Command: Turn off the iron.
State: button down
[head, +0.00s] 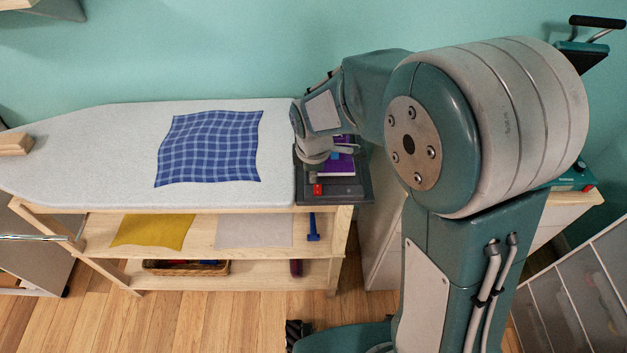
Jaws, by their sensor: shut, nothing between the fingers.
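My arm reaches over the right end of the white ironing board (95,150). My gripper (347,151) is shut with nothing in it, and my wrist covers part of it. Below it is a dark grey stand (358,190) at the board's right end. A purple object with a pale edge (338,168) sits on the stand, partly under my gripper; I cannot tell for sure that it is the iron. A small red switch-like part (318,189) shows at the stand's front, clear of the gripper. I cannot tell its position.
A blue checked cloth (210,148) lies on the board, with a wooden block (15,144) at far left. Shelves below hold a yellow cloth (153,231), a pale cloth (254,231), a blue tool (312,228) and a basket (185,268). A teal wall stands behind.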

aim_at(317, 191)
jog(key=shift+w+d+f, duration=0.1)
jog(key=shift+d+f, duration=0.05)
jog(key=shift+f, duration=0.45)
jog(key=shift+w+d+f, duration=0.1)
jog(key=shift+d+f, duration=0.05)
jog(key=shift+f, duration=0.45)
jog(key=shift+d+f, duration=0.4)
jog(key=shift+f, duration=0.05)
jog(key=shift+a+f, duration=0.1)
jog(key=shift+a, duration=0.35)
jog(key=shift+s+d, duration=0.1)
jog(key=shift+d, duration=0.1)
jog(key=shift+s, duration=0.7)
